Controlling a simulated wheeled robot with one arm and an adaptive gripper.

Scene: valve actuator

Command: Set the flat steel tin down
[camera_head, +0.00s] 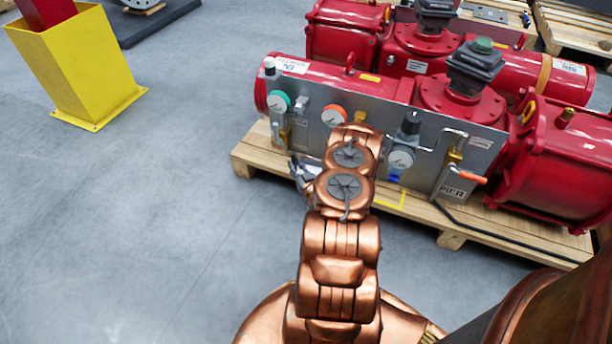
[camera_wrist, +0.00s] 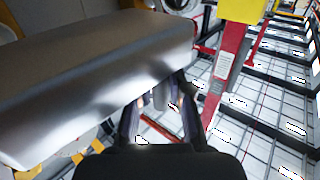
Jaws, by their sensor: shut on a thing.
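The flat steel tin (camera_wrist: 95,75) is a smooth grey metal box with rounded edges, large and close across the left and middle of the wrist view. My gripper (camera_wrist: 160,92) has its fingers at the tin's lower right edge and is shut on it. The exact contact is partly hidden under the tin. In the head view, my gripper (camera_head: 303,172) shows only in part, left of my copper arm and in front of the valve actuator's panel. I cannot make out the tin there.
A red valve actuator (camera_head: 470,100) with a grey gauge panel (camera_head: 345,125) stands on a wooden pallet (camera_head: 420,215). A yellow outline (camera_head: 391,200) marks the pallet's front deck, right of my arm. A yellow post guard (camera_head: 80,70) stands far left. The floor between is clear.

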